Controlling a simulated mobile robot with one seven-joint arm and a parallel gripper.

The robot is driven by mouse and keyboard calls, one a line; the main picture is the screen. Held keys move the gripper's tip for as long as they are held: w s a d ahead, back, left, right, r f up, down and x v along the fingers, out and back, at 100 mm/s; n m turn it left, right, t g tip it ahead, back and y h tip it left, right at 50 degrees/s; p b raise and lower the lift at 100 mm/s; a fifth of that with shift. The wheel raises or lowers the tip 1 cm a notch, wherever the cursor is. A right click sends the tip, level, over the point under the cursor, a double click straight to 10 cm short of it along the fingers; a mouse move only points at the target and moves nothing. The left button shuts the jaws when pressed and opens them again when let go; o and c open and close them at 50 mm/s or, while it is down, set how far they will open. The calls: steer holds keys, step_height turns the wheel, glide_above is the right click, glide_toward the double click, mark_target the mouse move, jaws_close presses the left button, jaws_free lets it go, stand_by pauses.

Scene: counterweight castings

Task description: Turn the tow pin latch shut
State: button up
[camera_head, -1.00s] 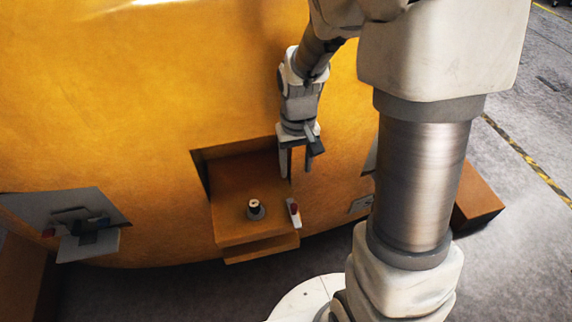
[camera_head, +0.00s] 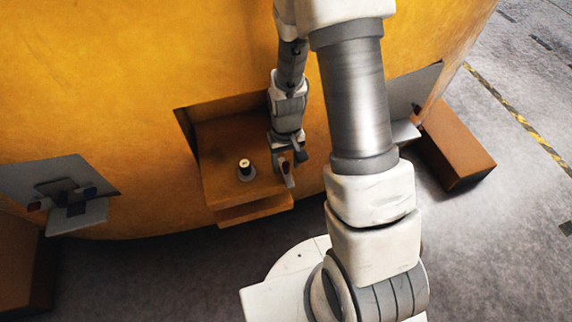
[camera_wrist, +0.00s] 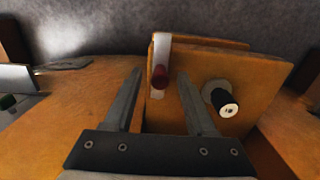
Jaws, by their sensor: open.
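The tow pin latch is a pale lever (camera_head: 290,181) with a red knob (camera_head: 285,166) at the right edge of the orange pocket. In the wrist view the lever (camera_wrist: 163,50) stands upright in the picture, and its red knob (camera_wrist: 160,77) appears between the fingertips. My gripper (camera_head: 289,158) is open over the latch; whether the fingers touch it I cannot tell. Its fingers also show in the wrist view (camera_wrist: 159,76). The tow pin (camera_head: 245,168), dark with a pale top, stands upright left of the latch; it shows right of my fingers in the wrist view (camera_wrist: 229,103).
The pocket (camera_head: 228,190) is recessed in a large yellow casting (camera_head: 120,90). A grey bracket (camera_head: 75,212) with red and blue ends sits at left. An orange block (camera_head: 455,148) lies on the floor at right. Open grey floor (camera_head: 480,240) lies beyond.

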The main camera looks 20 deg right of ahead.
steer(key=shift+f, duration=0.35)
steer(key=shift+c, duration=0.3)
jaws_close()
stand_by(1.0)
